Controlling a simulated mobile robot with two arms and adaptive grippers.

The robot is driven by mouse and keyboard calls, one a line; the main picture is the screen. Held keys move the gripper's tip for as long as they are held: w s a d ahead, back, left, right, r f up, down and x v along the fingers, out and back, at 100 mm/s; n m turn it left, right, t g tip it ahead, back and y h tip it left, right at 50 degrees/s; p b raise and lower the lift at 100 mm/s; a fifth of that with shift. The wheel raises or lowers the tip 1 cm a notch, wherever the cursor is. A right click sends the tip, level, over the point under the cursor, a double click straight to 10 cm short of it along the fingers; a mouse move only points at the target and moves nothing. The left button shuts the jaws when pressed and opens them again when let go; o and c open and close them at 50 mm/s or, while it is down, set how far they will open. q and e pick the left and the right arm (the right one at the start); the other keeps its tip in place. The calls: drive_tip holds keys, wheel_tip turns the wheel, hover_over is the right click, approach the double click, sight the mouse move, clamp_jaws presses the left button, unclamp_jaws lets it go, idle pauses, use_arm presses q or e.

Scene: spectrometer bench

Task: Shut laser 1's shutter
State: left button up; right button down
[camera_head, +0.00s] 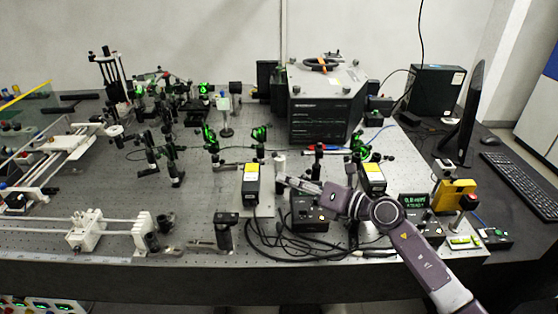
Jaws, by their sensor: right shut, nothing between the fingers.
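Two black boxes with yellow-and-white labels, which look like lasers, stand near the front of the bench: a left one (251,186) and a right one (373,178). I cannot tell which is laser 1. No shutter can be made out clearly. A silver post (280,167) stands just right of the left laser box. My right gripper (286,181) reaches in from the lower right, fingers pointing left, shut and empty. Its tip appears close to the silver post; contact cannot be told. My right arm covers part of the bench near the right laser box. My left gripper is out of view.
A black control box (310,213) with cables sits below my right gripper. Mirror mounts and posts crowd the bench (100,205) behind. A large spectrometer box (322,105) stands at the back. A yellow device (455,193) and a green display (414,201) are at the right.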

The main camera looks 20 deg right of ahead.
drive_tip(key=shift+w+a+r+p, duration=0.2)
drive_tip(key=shift+w+r, duration=0.1)
drive_tip(key=shift+w, duration=0.4)
drive_tip(key=shift+w+a+r+p, duration=0.1)
drive_tip(key=shift+w+r+p, duration=0.15)
drive_tip(key=shift+w, duration=0.4)
drive_tip(key=shift+w+a+r+p, duration=0.15)
drive_tip(key=shift+w+r, duration=0.15)
drive_tip(key=shift+w, duration=0.4)
drive_tip(key=shift+d, duration=0.15)
